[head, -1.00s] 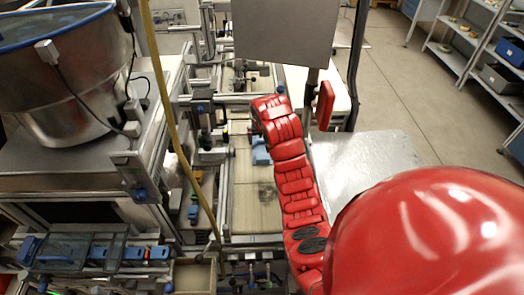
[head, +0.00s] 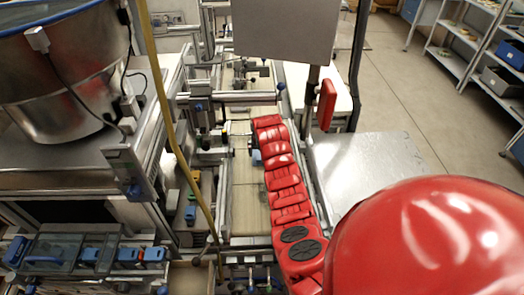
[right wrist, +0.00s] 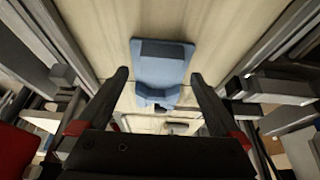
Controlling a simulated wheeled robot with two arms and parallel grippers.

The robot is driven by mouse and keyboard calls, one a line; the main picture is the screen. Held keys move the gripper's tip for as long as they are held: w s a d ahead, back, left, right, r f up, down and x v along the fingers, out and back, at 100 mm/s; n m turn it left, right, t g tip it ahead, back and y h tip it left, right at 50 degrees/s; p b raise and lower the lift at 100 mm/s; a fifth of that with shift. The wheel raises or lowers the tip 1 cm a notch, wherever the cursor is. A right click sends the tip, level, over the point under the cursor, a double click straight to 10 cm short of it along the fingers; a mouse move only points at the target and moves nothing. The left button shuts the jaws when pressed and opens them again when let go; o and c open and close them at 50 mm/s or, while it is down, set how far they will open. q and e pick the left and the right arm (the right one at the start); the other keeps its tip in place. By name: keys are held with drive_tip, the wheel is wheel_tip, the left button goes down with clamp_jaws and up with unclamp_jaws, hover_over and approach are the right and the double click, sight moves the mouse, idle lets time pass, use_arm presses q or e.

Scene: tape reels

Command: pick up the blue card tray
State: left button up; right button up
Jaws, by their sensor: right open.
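The blue card tray (right wrist: 162,66) lies on a pale wooden-looking surface in the right wrist view, in line with the space between my fingers. My right gripper (right wrist: 159,74) is open, with one dark finger on each side of the tray in the picture and nothing held. I cannot tell how far above the tray the fingertips are. In the head view a small blue part of the tray (head: 257,158) shows beside my red right arm, which hides the rest. The right fingers are not clear there. My left gripper is not in view.
Metal rails and fittings (head: 240,98) border the pale lane (head: 246,205) on which the tray lies. A bare metal table (head: 375,165) stands right of the arm. A yellow hose (head: 172,130) hangs at left, before a large metal bowl (head: 65,80).

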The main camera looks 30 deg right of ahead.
drive_tip(key=shift+b+x, duration=0.3)
drive_tip(key=shift+x, duration=0.85)
drive_tip(key=shift+r, duration=0.1)
drive_tip(key=c, duration=0.4)
clamp_jaws()
drive_tip(key=shift+r, duration=0.1)
wheel_tip(320, 180, up, 4)
drive_tip(key=shift+a+f+p, duration=0.15)
drive_tip(key=shift+p, duration=0.15)
drive_tip(key=s+a, duration=0.1)
drive_tip(key=a, duration=0.1)
drive_tip(key=s+a+p, duration=0.1)
drive_tip(key=s+a, duration=0.1)
drive_tip(key=s+a+p, duration=0.1)
drive_tip(key=s+a, duration=0.1)
drive_tip(key=shift+s+a+r, duration=0.1)
drive_tip(key=shift+s+r, duration=0.05)
drive_tip(key=shift+r, duration=0.1)
drive_tip(key=s+a, duration=0.1)
drive_tip(key=a, duration=0.1)
drive_tip(key=s+a, duration=0.4)
drive_tip(key=shift+r, duration=0.3)
